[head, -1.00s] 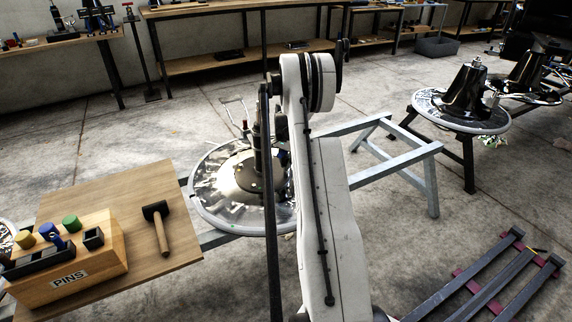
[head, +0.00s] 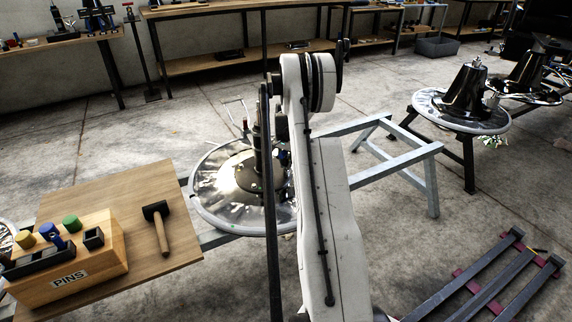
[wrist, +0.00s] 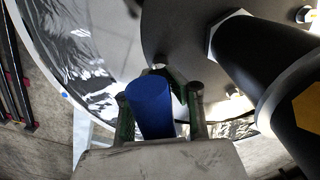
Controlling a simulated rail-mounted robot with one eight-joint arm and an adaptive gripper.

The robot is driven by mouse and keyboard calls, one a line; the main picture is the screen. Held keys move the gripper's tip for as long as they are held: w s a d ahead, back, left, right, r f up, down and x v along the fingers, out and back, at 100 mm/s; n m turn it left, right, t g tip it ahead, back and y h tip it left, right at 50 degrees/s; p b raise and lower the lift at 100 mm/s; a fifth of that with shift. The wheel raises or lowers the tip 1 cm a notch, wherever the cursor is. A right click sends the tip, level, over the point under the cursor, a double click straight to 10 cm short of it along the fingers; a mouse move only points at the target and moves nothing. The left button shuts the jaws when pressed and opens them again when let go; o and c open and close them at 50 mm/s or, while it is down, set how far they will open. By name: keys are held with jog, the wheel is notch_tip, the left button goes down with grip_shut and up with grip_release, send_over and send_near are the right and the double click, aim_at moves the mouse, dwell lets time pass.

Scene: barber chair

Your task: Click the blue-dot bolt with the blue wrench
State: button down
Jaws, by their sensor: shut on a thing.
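In the wrist view my gripper (wrist: 160,118) is shut on the blue wrench (wrist: 150,100), whose blue cylindrical handle shows between the two fingers. The wrench's working end is hidden behind the handle. A bolt head (wrist: 160,64) shows just beyond the handle; I cannot tell whether the wrench is seated on a bolt. A small blue dot (wrist: 64,95) shows at the pale rim of the round chrome base (wrist: 95,70), left of the gripper. In the head view the base (head: 212,205) stands behind my arm, which mostly hides my gripper.
Other bolts (wrist: 233,93) sit on the dark plate near the black column (wrist: 245,55). In the head view a PINS block (head: 100,265) and a mallet (head: 160,228) lie on the wooden board (head: 125,195). A grey trestle (head: 400,155) stands right of the base.

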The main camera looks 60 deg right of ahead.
jog(key=shift+r+p, duration=1.1)
jog(key=shift+r, duration=1.4)
